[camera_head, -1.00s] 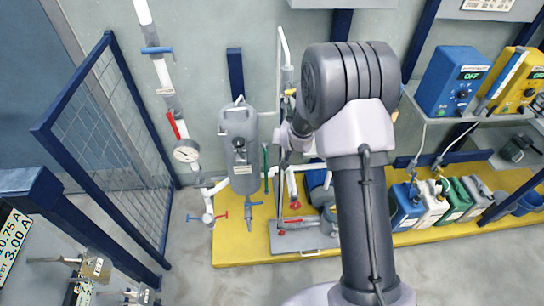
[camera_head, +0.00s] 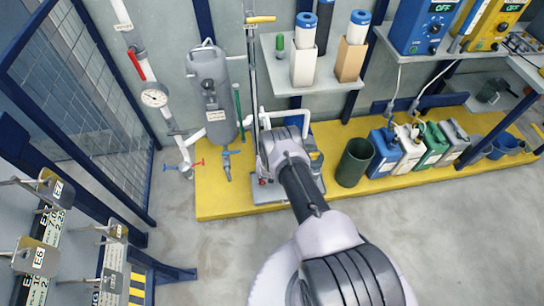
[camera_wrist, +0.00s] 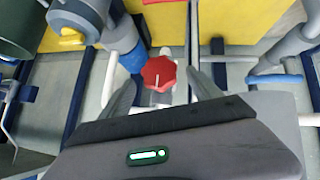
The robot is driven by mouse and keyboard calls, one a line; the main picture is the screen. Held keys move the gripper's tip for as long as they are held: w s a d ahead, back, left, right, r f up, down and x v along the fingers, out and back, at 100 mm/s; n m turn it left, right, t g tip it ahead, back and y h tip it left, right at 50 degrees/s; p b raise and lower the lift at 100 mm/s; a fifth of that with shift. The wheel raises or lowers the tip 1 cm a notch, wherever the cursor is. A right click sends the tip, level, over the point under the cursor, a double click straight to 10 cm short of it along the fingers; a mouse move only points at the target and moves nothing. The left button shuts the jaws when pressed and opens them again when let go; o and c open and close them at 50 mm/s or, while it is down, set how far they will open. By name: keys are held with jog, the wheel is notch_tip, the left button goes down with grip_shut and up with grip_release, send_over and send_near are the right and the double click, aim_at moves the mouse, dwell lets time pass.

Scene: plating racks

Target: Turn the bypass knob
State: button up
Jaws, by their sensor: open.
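A red faceted knob (camera_wrist: 158,73) with a white pointer line faces me in the wrist view. It sits on a pale fitting. The line points roughly up and down. My gripper (camera_wrist: 164,82) is open, with one grey finger to each side of the knob and visible gaps between. I cannot tell whether the fingertips reach down to its depth. In the head view my arm reaches down to the pipework right of the grey tank (camera_head: 211,95), and the fingers are hidden. A small red spot shows there, but I cannot tell if it is the same knob.
White pipe with a gauge (camera_head: 154,95) and red lever stands left of the tank. A yellow platform (camera_head: 235,205) lies below. A dark green bin (camera_head: 354,162) and several coloured canisters stand right. A shelf (camera_head: 283,84) holds filter cartridges. Blue pipe parts crowd the knob in the wrist view.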

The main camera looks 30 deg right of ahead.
jog(key=b+x, duration=0.1)
jog(key=x, duration=0.2)
jog(key=shift+f+b, duration=0.25)
jog(key=shift+b, duration=0.15)
jog(key=shift+w+d+f, duration=0.1)
jog(key=shift+w+d, duration=0.05)
jog(key=shift+w, duration=0.15)
jog(key=c, duration=1.4)
jog(key=shift+o, duration=0.2)
